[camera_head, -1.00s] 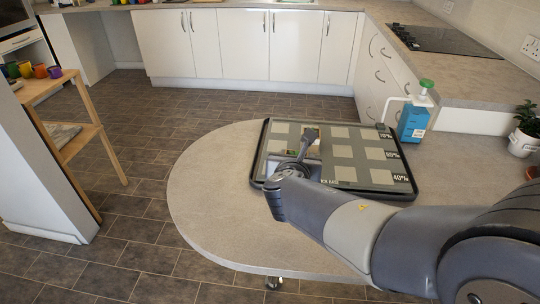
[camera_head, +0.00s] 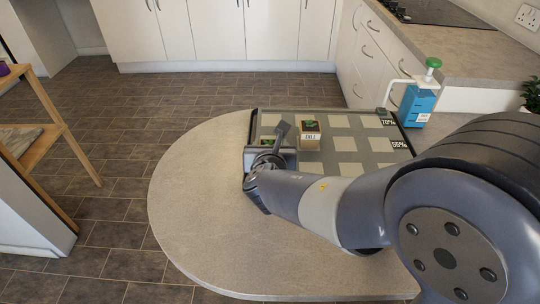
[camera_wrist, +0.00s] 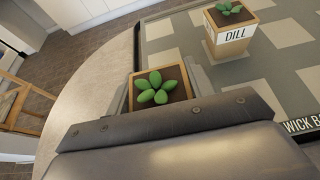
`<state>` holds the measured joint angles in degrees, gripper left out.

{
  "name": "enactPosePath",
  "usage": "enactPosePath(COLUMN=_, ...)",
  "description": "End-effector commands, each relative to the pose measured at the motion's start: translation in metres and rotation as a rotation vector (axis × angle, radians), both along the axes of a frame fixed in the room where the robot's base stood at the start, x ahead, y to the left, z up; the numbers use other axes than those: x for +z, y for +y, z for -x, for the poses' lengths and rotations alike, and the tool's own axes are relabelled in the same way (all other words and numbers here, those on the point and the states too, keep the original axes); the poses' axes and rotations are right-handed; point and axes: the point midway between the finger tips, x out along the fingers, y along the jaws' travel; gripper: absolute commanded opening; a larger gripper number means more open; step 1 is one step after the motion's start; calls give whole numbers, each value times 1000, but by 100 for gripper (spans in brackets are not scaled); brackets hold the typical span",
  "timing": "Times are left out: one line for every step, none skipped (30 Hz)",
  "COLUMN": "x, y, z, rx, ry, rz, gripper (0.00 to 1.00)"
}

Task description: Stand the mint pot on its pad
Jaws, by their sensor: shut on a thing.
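My gripper (camera_head: 272,148) is shut on a small square wooden pot (camera_wrist: 178,82) with dark soil and a green rosette plant. The held pot's label is hidden, so I cannot read that it is mint. Pale square pads (camera_head: 342,144) cover the tray.
A pot labelled DILL (camera_head: 310,136) stands upright on the tray, just right of my gripper. A blue pump bottle (camera_head: 415,104) stands beyond the tray's right corner. The rounded counter (camera_head: 200,190) is clear on the left. A wooden rack (camera_head: 60,140) is across the floor.

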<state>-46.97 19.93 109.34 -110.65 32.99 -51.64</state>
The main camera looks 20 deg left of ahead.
Motion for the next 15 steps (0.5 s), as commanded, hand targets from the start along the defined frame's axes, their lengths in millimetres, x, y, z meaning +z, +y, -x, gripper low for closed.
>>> enactPosePath(x=-12, y=0, z=0, rx=0, ry=1, rz=4, gripper=26)
enactPosePath(x=-15, y=0, z=0, rx=0, ry=0, rz=2, gripper=26)
enactPosePath(x=-18, y=0, z=0, rx=0, ry=1, rz=1, gripper=26)
enactPosePath(x=-20, y=0, z=0, rx=0, ry=1, rz=1, gripper=26)
enactPosePath(x=-20, y=0, z=0, rx=1, ry=0, rz=1, gripper=26)
enactPosePath(x=-20, y=0, z=0, rx=1, ry=0, rz=0, gripper=26)
enactPosePath(x=-20, y=0, z=0, rx=1, ry=-1, rz=-1, gripper=26)
enactPosePath(x=-19, y=0, z=0, rx=1, ry=-1, rz=-2, gripper=26)
enactPosePath(x=-19, y=0, z=0, rx=1, ry=-1, rz=-2, gripper=26)
enactPosePath(x=-19, y=0, z=0, rx=1, ry=-1, rz=-1, gripper=26)
enactPosePath(x=-19, y=0, z=0, rx=1, ry=-1, rz=-2, gripper=26)
enactPosePath(x=-19, y=0, z=0, rx=1, ry=-1, rz=-1, gripper=26)
enactPosePath(x=-20, y=0, z=0, rx=1, ry=-1, rz=-1, gripper=26)
enactPosePath(x=-21, y=0, z=0, rx=1, ry=-1, rz=-2, gripper=26)
enactPosePath(x=-23, y=0, z=0, rx=1, ry=-1, rz=-2, gripper=26)
